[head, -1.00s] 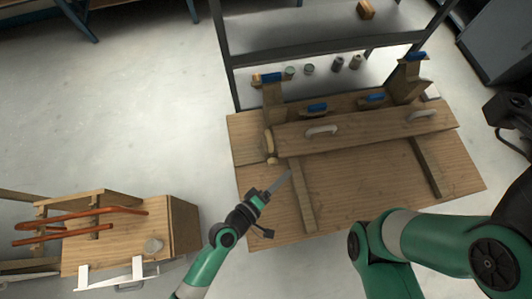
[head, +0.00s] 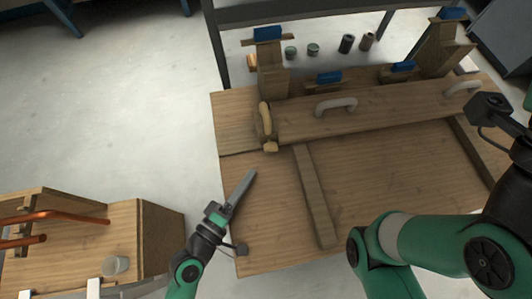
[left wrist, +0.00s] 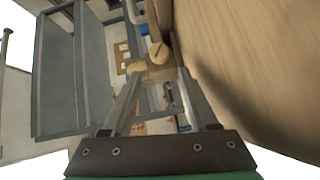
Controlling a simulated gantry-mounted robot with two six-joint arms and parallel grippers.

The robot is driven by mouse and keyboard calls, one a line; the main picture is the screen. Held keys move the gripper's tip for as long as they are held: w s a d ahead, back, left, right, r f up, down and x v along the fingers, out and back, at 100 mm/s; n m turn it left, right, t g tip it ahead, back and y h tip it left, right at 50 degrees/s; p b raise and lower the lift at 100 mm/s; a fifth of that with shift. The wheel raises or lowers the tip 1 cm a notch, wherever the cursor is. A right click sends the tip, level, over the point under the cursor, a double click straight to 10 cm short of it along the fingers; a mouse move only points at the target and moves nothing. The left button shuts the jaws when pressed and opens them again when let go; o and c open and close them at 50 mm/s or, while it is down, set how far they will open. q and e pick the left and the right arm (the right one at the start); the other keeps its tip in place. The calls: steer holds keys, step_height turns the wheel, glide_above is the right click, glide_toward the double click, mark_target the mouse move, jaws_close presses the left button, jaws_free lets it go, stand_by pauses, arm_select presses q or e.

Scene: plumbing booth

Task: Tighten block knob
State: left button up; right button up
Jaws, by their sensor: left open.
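The wooden block (head: 380,115) is a long plank-like piece with grey handles, lying across the bench top. The pale wooden knob (head: 266,122) sits at its left end, with a small round piece at its lower end. In the left wrist view the knob (left wrist: 155,66) shows just beyond and between the fingertips. My left gripper (head: 250,175) is open and empty in the head view, a little below and left of the knob. I cannot tell whether the fingers touch the knob. My right gripper's fingers do not show; only my right arm is seen.
The wooden bench top (head: 240,215) carries a wooden strip (head: 316,195). Blue-topped wooden stands (head: 268,65) rise behind the block. Several small cans (head: 346,44) stand on the shelf behind. A wooden box (head: 150,235) with copper pipes (head: 50,215) is at lower left. Open floor lies between box and bench.

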mark_target(270, 146)
arm_select(q)
steer(key=b+x, duration=0.1)
steer(key=x, duration=0.8)
steer(key=shift+w+d, duration=0.15)
steer(key=shift+w, duration=0.05)
